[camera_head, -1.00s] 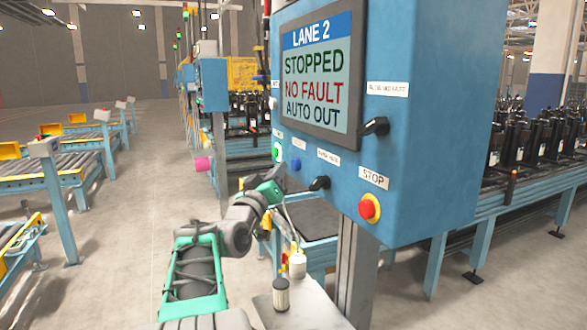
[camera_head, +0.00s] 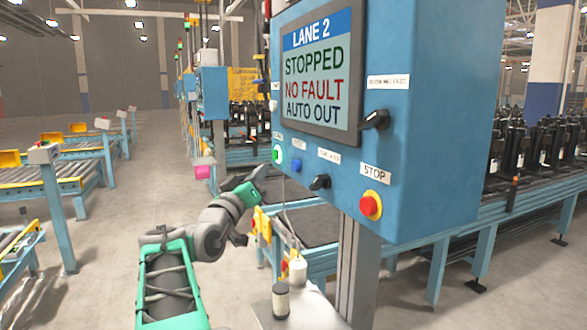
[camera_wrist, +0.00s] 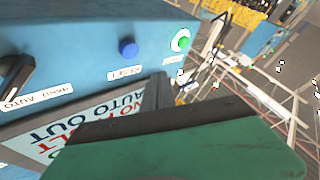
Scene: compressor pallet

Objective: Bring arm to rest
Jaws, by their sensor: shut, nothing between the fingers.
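My gripper (camera_head: 258,176) is shut and empty, at the end of my green and grey arm, left of the blue control box (camera_head: 440,120). It appears apart from the box, just below and left of the green button (camera_head: 277,155). In the wrist view my gripper's dark fingers (camera_wrist: 158,92) point toward the box, whose blue button (camera_wrist: 128,48) and green button (camera_wrist: 181,41) show beyond. The screen (camera_head: 318,75) reads "LANE 2 STOPPED NO FAULT AUTO OUT".
A red stop button (camera_head: 370,206) and dark selector knobs sit on the box. A grey post (camera_head: 360,265) carries it. A small canister (camera_head: 281,300) and a white bottle (camera_head: 298,270) stand on a ledge below. Roller conveyors (camera_head: 50,175) lie at left; open floor lies between.

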